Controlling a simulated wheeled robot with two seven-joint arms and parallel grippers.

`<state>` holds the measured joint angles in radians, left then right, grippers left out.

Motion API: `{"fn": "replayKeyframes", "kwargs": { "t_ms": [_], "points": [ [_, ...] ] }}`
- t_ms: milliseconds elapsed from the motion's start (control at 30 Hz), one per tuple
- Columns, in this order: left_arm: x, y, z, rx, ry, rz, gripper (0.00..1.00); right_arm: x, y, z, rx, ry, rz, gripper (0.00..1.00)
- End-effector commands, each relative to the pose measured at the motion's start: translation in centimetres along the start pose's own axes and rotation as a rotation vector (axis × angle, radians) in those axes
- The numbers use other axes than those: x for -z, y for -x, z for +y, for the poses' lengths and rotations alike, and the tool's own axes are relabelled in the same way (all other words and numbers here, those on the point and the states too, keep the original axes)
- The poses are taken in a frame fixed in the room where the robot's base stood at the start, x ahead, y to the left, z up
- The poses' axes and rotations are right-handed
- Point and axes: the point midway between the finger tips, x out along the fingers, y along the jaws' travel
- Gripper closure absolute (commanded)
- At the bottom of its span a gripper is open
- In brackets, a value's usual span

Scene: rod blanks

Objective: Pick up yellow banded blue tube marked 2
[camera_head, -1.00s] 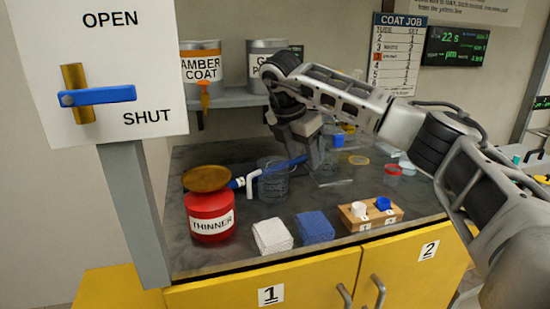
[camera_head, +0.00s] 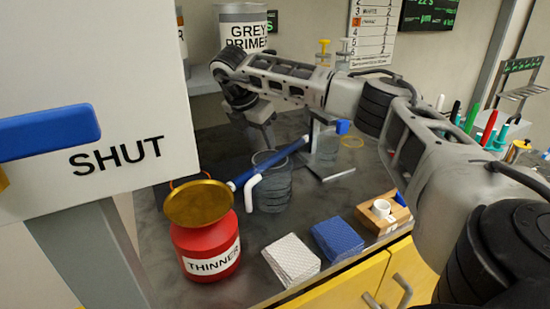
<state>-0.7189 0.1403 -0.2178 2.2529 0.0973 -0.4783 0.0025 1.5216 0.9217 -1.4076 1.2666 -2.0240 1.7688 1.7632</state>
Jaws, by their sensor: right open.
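My right gripper (camera_head: 258,135) points down over the back of the bench, behind the dark grey ribbed cup (camera_head: 270,190). It is open, and I see nothing between its fingers. A blue rod (camera_head: 270,163) slants across the cup's top, its lower left end near the thinner can. It has a pale mark near that end; I can make out no yellow band or number 2 on it. Whether either is the yellow banded blue tube I cannot tell. My left gripper is not in view.
A red thinner can (camera_head: 208,262) with a brass top stands front left. A wooden block (camera_head: 373,216) with a white cup is to the right. A SHUT sign panel (camera_head: 90,110) blocks the left.

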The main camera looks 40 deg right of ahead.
Motion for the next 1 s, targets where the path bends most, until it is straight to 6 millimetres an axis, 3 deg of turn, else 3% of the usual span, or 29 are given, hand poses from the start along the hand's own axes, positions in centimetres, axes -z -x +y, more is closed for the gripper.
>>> {"fn": "replayKeyframes", "kwargs": {
  "t_ms": [100,367,600,933,1000],
  "points": [
    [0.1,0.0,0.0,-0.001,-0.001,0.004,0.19,0.0,-1.9,0.0,0.001,0.0,0.0,0.52],
    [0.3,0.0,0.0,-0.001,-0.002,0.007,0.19,-0.2,-3.8,-0.1,0.002,-0.001,0.0,0.52],
    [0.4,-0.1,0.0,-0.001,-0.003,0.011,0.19,-0.6,-7.3,-0.1,0.002,0.0,-0.001,0.52],
    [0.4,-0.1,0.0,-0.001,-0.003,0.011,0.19,-0.6,-8.1,-0.1,-0.001,0.001,0.0,0.52],
    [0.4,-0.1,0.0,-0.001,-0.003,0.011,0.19,-0.6,-8.1,-0.1,-0.001,0.001,0.0,0.69]
  ]
}}
